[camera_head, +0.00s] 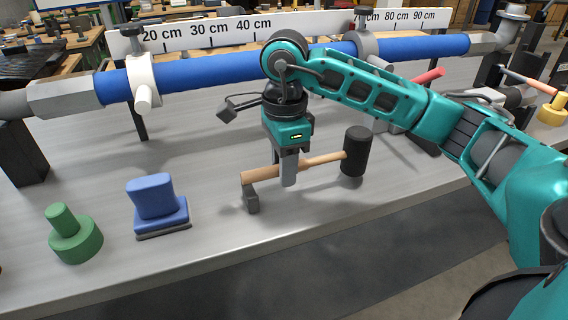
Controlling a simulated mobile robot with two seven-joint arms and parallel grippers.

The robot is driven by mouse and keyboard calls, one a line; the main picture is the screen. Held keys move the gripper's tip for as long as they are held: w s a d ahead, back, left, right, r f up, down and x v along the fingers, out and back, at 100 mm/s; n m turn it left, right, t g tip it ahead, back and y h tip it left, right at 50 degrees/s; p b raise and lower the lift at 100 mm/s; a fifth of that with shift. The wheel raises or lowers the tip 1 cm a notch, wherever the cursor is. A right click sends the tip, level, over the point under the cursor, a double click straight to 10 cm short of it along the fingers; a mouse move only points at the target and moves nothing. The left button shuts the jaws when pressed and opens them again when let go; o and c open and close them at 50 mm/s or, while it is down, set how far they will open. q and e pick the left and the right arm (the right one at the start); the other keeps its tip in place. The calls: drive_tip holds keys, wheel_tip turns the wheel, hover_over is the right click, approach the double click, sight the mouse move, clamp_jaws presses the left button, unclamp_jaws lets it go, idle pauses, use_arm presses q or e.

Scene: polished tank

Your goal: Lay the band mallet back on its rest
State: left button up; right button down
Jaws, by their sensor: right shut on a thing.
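The band mallet has a light wooden handle (322,159) and a black cylindrical head (355,151). It lies roughly level, head to the right, handle end to the left. My right gripper (289,178) points down and is shut on the handle near its middle. A small dark grey post (251,199), which looks like part of the rest, stands on the bench under the left end of the handle. I cannot tell whether the handle touches it. Any support nearer the head is hidden or not visible. My left gripper is out of view.
A blue block-shaped tool (152,199) and a green stepped knob (74,238) stand on the grey bench (190,260) at left. A blue pipe (210,66) with clamps and a centimetre scale (185,34) run behind the mallet. The bench's front edge is close.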

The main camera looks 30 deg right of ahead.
drive_tip(key=shift+f+b, duration=0.75)
drive_tip(key=shift+f, duration=0.2)
drive_tip(key=c, duration=0.7)
unclamp_jaws()
drive_tip(key=shift+c, duration=0.2)
wheel_tip(320, 180, up, 8)
drive_tip(key=p, duration=0.5)
drive_tip(key=shift+r+p, duration=0.1)
drive_tip(key=shift+p, duration=0.3)
